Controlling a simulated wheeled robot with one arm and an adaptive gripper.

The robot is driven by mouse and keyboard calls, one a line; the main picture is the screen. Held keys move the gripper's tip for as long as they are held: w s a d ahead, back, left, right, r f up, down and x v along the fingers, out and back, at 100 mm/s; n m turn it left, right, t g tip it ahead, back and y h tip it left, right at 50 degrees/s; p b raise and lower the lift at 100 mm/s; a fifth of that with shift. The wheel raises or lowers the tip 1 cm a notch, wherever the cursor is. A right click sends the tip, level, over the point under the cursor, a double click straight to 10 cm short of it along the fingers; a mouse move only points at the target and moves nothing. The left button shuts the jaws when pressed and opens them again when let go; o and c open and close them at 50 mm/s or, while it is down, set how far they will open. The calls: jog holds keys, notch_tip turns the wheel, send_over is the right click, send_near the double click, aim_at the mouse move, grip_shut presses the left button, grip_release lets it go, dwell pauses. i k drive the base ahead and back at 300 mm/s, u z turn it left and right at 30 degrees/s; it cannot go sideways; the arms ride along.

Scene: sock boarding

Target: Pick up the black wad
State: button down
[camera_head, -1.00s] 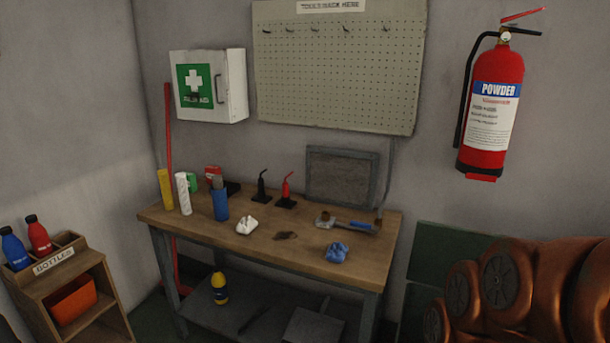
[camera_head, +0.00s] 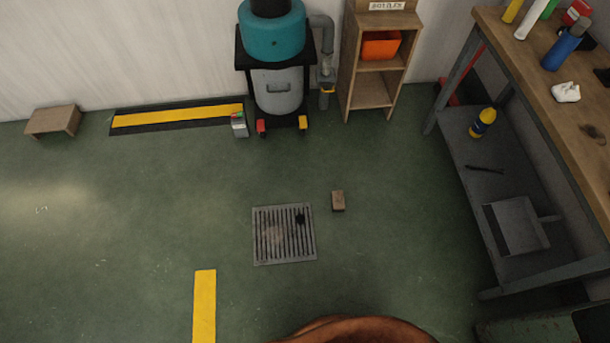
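A small black wad (camera_head: 300,218) lies on the right part of the grey floor grate (camera_head: 258,238), in the middle of the floor. It is small and dark, so its exact shape is hard to tell. My gripper is not in view. Only a copper-coloured rounded part of my own arm shows at the bottom edge.
A small brown block (camera_head: 338,201) lies right of the grate. A workbench (camera_head: 545,75) with a lower shelf stands at the right. A teal-topped vacuum (camera_head: 272,38) and a wooden shelf unit (camera_head: 346,75) stand at the back. The green floor left of the grate is mostly clear.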

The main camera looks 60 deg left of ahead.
aim_at(300, 219)
jog(key=u, duration=3.85)
jog(key=i, duration=2.25)
jog(key=z, duration=2.7)
